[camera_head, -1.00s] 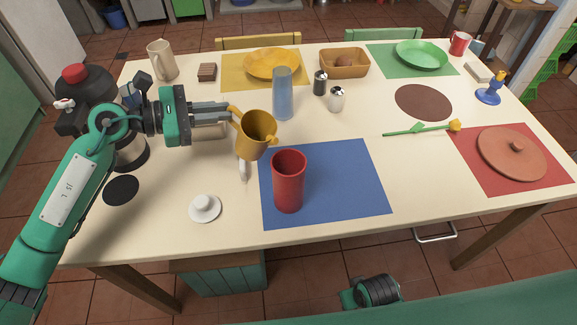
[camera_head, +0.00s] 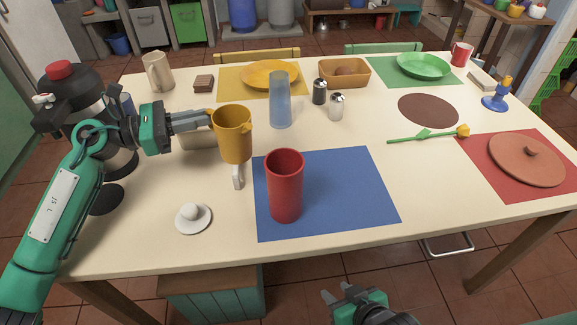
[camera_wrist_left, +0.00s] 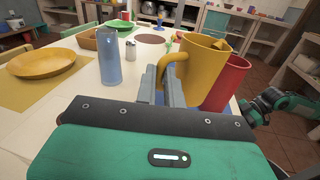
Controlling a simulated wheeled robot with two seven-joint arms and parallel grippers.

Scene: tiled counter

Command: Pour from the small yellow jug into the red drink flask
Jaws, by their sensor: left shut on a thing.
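The small yellow jug (camera_head: 232,136) is held above the table, nearly upright, to the left of and behind the red drink flask. My left gripper (camera_head: 209,117) is shut on the jug's handle. In the left wrist view the jug (camera_wrist_left: 200,66) hides part of the red flask (camera_wrist_left: 229,82). The red drink flask (camera_head: 286,188) stands upright and open on the blue mat (camera_head: 345,188). The jug's contents cannot be seen. My right gripper (camera_head: 335,297) is below the table's front edge, its fingers apart and empty.
A white lid (camera_head: 193,217) lies left of the blue mat. A white-handled thing (camera_head: 238,177) lies under the jug. A blue glass (camera_head: 280,101) and two shakers (camera_head: 337,106) stand behind the flask. A dark press-like pot (camera_head: 75,100) stands by my left arm.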

